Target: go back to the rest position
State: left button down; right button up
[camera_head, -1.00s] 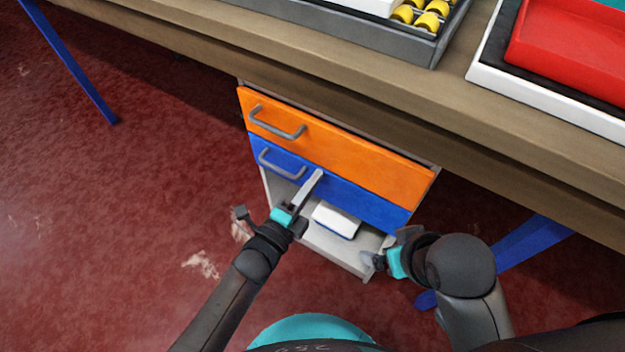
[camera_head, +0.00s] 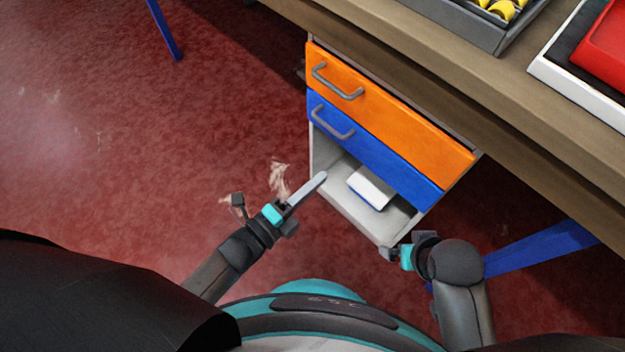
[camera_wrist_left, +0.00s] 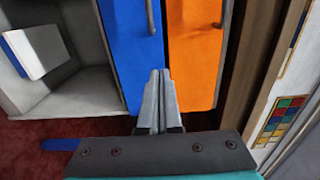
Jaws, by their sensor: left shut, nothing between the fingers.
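My left gripper (camera_head: 305,190) is shut and empty, in front of the drawer cabinet's open lower compartment and left of it. Its closed fingers also show in the left wrist view (camera_wrist_left: 160,95), pointing toward the blue and orange drawer fronts. My right gripper (camera_head: 392,252) is at the cabinet's lower right corner; its fingers are too small and partly hidden to tell whether they are open. The orange drawer (camera_head: 385,105) and the blue drawer (camera_head: 370,145) both look closed, each with a grey handle.
A white box-like object (camera_head: 371,188) lies in the open compartment (camera_head: 338,178). The wooden table (camera_head: 450,75) stands above the cabinet, bearing a grey tray (camera_head: 480,35) and a red tray (camera_head: 605,50). Blue table legs (camera_head: 535,248) stand at the sides. Red floor (camera_head: 130,150) is clear at left.

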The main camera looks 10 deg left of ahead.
pick_arm(q)
jog(key=shift+s+a, duration=0.2)
jog(key=shift+s, duration=0.1)
jog(key=shift+w+a, duration=0.1)
